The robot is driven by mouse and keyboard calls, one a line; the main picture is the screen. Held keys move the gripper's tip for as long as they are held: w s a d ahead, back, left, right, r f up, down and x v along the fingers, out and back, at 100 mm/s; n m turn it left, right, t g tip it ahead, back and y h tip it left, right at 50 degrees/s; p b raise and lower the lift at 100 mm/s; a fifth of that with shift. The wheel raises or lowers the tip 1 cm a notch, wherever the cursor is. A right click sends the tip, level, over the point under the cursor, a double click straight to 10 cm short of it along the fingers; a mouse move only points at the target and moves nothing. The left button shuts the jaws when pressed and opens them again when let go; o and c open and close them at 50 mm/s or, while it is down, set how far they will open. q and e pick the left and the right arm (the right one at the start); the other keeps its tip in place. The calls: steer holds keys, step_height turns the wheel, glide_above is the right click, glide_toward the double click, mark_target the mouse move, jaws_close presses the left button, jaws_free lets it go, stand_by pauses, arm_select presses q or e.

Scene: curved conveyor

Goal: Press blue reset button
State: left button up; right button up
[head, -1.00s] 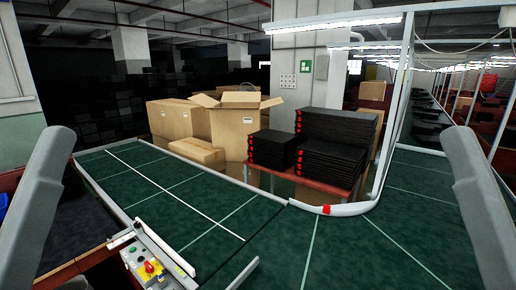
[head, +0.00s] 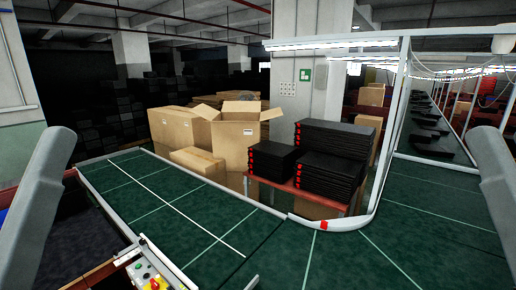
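A control box (head: 147,273) stands at the near left edge of the conveyor, cut off by the bottom of the head view. A red knob on yellow (head: 154,284) and a small green button (head: 146,266) show on its face. I cannot make out a blue button on it; the lower part of the box is out of frame. Grey links of my two arms show at the left and right edges.
The green curved conveyor (head: 180,203) is bare nearby. Cardboard boxes (head: 238,139) and stacks of black trays (head: 330,165) on a red table (head: 310,197) stand behind it. A metal light frame (head: 388,130) rises at right. Black items lie on the far right belt.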

jaws_close()
stand_by(1.2)
